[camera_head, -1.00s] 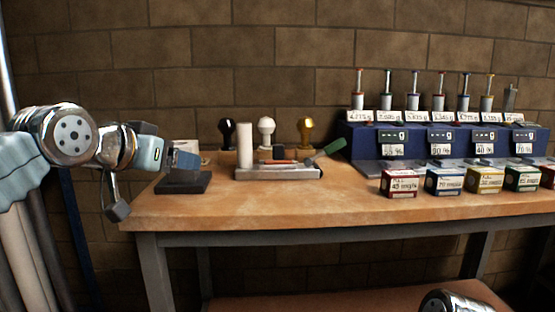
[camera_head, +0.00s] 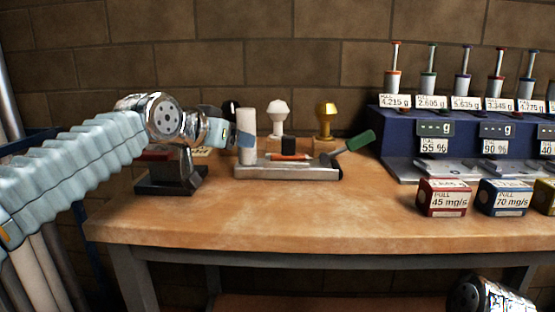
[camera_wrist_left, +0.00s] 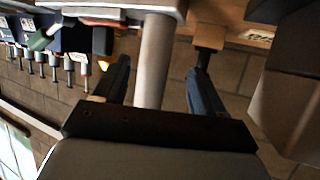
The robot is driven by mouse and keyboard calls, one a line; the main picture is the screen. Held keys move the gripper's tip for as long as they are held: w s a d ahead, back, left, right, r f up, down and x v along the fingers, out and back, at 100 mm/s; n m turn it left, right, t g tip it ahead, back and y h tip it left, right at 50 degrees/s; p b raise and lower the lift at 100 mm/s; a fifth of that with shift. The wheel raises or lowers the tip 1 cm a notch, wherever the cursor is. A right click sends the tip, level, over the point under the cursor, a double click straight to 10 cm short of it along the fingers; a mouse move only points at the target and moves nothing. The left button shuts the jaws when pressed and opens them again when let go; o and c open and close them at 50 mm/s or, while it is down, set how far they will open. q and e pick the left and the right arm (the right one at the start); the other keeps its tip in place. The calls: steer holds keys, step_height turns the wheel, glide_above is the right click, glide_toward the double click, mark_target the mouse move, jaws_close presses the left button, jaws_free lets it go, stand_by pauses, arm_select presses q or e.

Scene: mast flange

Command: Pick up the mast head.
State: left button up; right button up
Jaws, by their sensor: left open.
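No label marks the mast head, and I cannot tell for sure which object it is. A pale upright cylinder (camera_head: 246,130) stands at the left end of a metal tray (camera_head: 290,173) on the bench. My left gripper (camera_head: 236,138) is open beside it in the head view. In the left wrist view the cylinder (camera_wrist_left: 155,55) shows between the two dark, spread fingers of my left gripper (camera_wrist_left: 163,66); contact is not clear. A white round-topped knob (camera_head: 277,112) and a gold knob (camera_head: 325,118) stand behind the tray. My right gripper is out of view.
A dark block stand (camera_head: 170,187) sits on the bench below my left wrist. A green-handled tool (camera_head: 355,143) sticks up from the tray's right. A blue dispenser unit (camera_head: 390,140) and labelled boxes (camera_head: 443,198) fill the right. The front middle of the bench (camera_head: 300,215) is bare.

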arm_select(q)
steer(key=x, duration=0.6)
steer(key=shift+w+d+r+p, duration=0.1)
steer(key=shift+w+d+p, duration=0.05)
steer(key=shift+d+p, duration=0.2)
jaws_close()
